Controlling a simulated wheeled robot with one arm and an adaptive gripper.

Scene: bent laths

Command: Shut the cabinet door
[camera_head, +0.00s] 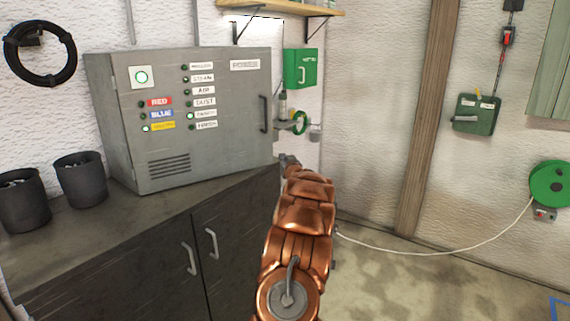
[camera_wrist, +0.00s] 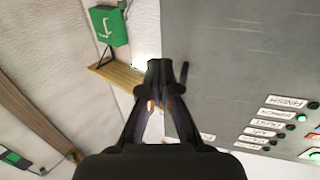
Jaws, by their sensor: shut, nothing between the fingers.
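The grey metal cabinet (camera_head: 218,140) stands on the dark counter, its labelled front facing me. Its door looks flush or nearly flush with the body; I cannot tell whether a small gap is left. The door's dark handle (camera_head: 263,113) is near the right edge. My gripper (camera_head: 288,160) is small and partly hidden by my copper arm, just right of the cabinet's lower right corner. In the wrist view my gripper (camera_wrist: 160,68) is shut and empty, by the edge of the grey door (camera_wrist: 235,60). The handle (camera_wrist: 183,76) shows close beside the fingertips; contact is unclear.
Two dark bins (camera_head: 80,180) stand on the counter (camera_head: 75,230) left of the cabinet. Lower cupboard doors with two pale handles (camera_head: 211,243) look shut. A green box (camera_head: 300,68) and a shelf (camera_head: 285,8) are on the wall behind. The floor at right is open, crossed by a white cable (camera_head: 430,252).

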